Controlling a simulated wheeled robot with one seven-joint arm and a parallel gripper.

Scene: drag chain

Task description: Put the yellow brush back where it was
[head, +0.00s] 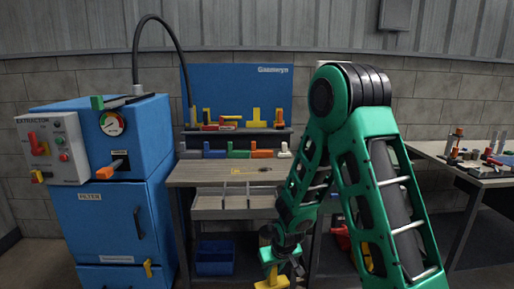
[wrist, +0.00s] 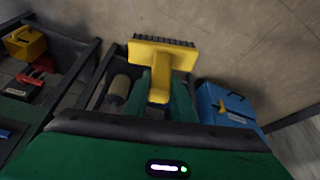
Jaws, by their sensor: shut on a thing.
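The yellow brush (wrist: 163,55) has a wide head with dark bristles along its far edge and a yellow handle. My gripper (wrist: 160,88) is shut on the handle, and the brush stands clear of the floor in the wrist view. In the head view my gripper (head: 281,252) is low in front of the workbench, with the yellow brush (head: 272,281) below it, cut by the lower picture edge. The brush's original place cannot be told from these frames.
The workbench (head: 215,174) has drawers beneath and a blue back panel (head: 220,85) with shelved coloured tools. A blue cabinet (head: 115,215) stands left, another table (head: 480,175) right. The wrist view shows a dark-framed shelf (wrist: 88,75) and a blue box (wrist: 225,105) beside the brush.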

